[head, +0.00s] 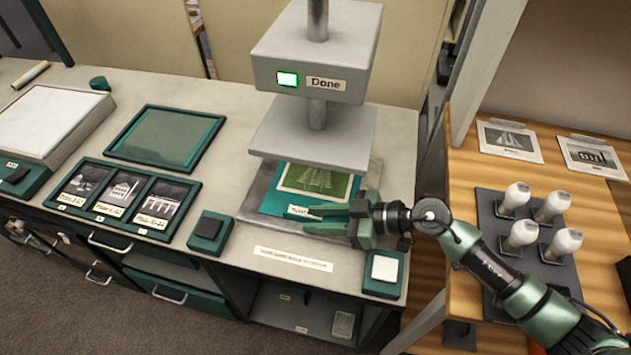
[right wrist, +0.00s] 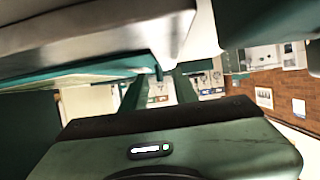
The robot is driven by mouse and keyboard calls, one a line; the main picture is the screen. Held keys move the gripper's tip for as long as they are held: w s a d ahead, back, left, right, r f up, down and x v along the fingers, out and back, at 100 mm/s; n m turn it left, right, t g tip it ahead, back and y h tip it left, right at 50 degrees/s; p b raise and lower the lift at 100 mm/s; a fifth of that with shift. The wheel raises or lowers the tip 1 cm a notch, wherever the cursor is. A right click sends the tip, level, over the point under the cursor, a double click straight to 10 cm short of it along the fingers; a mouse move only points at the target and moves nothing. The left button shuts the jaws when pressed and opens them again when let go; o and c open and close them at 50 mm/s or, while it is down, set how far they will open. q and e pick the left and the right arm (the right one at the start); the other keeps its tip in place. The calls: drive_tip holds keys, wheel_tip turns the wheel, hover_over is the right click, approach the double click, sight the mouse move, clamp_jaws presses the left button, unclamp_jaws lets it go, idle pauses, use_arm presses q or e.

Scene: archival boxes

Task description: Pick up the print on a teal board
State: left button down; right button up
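The teal board (head: 275,201) lies on the bed of the press, under its raised plate, with a green print (head: 318,181) on top. A small white label is at its front edge. The plate hides the back of the board. My right gripper (head: 308,218) is at the board's front right edge, its fingers pointing left. In the right wrist view the fingers (right wrist: 158,92) stand apart with background showing between them, and the board's teal edge (right wrist: 75,76) runs just beyond them. I cannot tell whether they touch it. My left gripper is out of view.
The press (head: 315,55) reads "Done" beside a lit green-framed light. A pad with a white top (head: 384,268) and one with a dark top (head: 210,232) sit near the counter's front edge. A framed set of photos (head: 122,198) and an empty teal tray (head: 165,137) lie left.

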clamp_jaws()
idle(1.4)
